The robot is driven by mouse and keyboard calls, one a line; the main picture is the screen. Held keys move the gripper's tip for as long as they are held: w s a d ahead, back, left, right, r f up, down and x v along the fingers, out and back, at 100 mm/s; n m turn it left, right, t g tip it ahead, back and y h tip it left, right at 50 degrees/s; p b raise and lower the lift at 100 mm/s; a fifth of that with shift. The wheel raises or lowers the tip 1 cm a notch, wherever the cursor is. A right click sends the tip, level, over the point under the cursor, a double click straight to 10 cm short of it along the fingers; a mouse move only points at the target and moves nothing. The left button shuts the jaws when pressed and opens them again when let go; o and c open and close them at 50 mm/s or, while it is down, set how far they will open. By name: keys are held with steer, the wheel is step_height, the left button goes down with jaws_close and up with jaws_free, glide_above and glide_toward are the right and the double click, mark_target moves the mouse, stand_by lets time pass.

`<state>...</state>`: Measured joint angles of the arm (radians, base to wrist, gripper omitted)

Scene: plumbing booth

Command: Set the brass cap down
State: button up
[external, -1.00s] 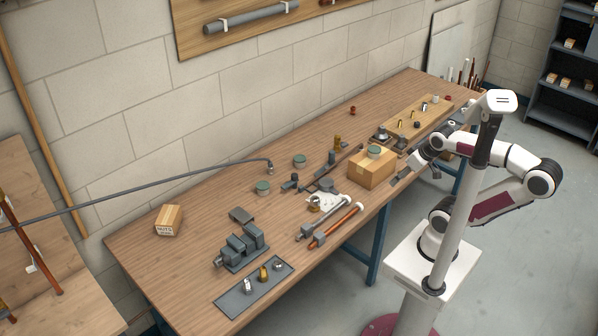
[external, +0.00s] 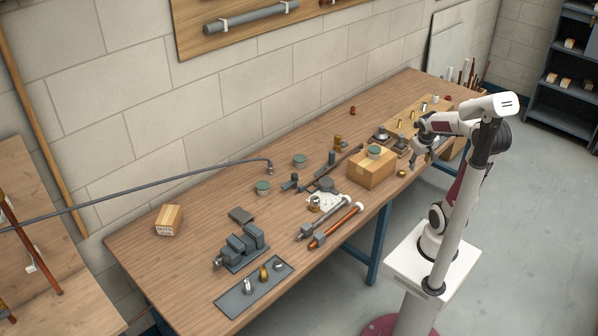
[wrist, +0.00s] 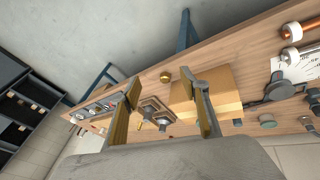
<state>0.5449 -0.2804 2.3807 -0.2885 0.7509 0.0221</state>
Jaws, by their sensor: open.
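The brass cap (external: 401,173) rests on the workbench just right of the cardboard box, near the front edge. In the wrist view the cap (wrist: 166,76) is small and gold, on bare wood beyond the fingertips and apart from them. My gripper (external: 420,158) is up and to the right of the cap, above the bench. Its two fingers stand wide apart in the wrist view (wrist: 164,98), with nothing held between them.
The cardboard box (external: 372,172) with a green-topped tin (external: 375,151) on it stands left of the cap. Behind the cap is a wooden board (external: 408,114) with several small fittings. A vise (external: 241,247) and pipes lie farther left. Bare wood surrounds the cap.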

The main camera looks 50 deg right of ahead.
steer(key=w+d+f+n+t+h, duration=0.1)
steer(key=w+d+f, duration=0.15)
steer(key=d, duration=0.75)
steer(key=w+d+f+n+t+h, duration=0.1)
steer(key=d+f+n, duration=0.15)
steer(key=d, duration=0.85)
steer(key=w+d+f+t+h, duration=0.1)
steer(key=d+f, duration=0.2)
steer(key=d, duration=0.7)
steer(key=n+t+y, duration=0.3)
steer(key=n+y, duration=0.5)
steer(key=y, duration=0.4)
glide_toward(391, 173)
steer(key=w, duration=0.1)
steer(key=shift+d, duration=0.45)
steer(key=shift+w+f, duration=0.1)
steer(key=shift+x, duration=1.3)
